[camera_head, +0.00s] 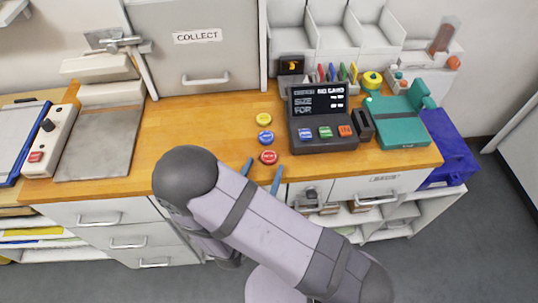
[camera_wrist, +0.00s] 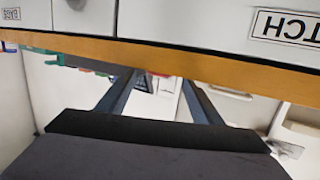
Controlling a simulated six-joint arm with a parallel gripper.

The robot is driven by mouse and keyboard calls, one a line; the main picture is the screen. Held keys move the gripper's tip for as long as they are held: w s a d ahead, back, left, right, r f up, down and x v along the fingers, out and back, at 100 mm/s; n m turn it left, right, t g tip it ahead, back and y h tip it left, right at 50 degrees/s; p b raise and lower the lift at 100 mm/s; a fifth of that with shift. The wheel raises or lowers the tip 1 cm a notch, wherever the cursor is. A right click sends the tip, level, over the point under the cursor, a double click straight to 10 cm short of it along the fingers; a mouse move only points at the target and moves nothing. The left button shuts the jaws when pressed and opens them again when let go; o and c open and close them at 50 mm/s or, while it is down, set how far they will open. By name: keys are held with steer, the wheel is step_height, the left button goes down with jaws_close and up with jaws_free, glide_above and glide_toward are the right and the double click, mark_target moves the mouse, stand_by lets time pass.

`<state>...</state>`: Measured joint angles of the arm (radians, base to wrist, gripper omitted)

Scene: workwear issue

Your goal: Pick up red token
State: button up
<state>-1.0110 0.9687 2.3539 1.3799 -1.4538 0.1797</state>
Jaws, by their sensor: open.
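The red token (camera_head: 268,157) lies on the wooden counter (camera_head: 200,120) near its front edge in the head view. The blue token (camera_head: 265,137) and the yellow token (camera_head: 263,119) lie behind it in a row. My gripper (camera_head: 263,171) is open, its two blue-grey fingers by the front edge, just in front of the red token. Its height above the counter is hard to tell. In the wrist view my gripper (camera_wrist: 158,80) shows both fingers apart with nothing held.
A dark terminal (camera_head: 322,118) with coloured buttons stands right of the tokens, with a teal device (camera_head: 398,125) beyond it. A grey plate (camera_head: 98,140) lies at left, and a COLLECT hatch (camera_head: 200,60) stands behind. The counter left of the tokens is clear.

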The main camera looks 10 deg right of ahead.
mark_target(267, 159)
steer(key=shift+p+x, duration=0.35)
steer(key=shift+x, duration=1.2)
steer(key=c, duration=1.1)
steer(key=shift+c, duration=0.2)
steer(key=shift+r, duration=0.2)
step_height(267, 159, up, 10)
steer(key=shift+f+b, duration=0.2)
steer(key=shift+b, duration=0.15)
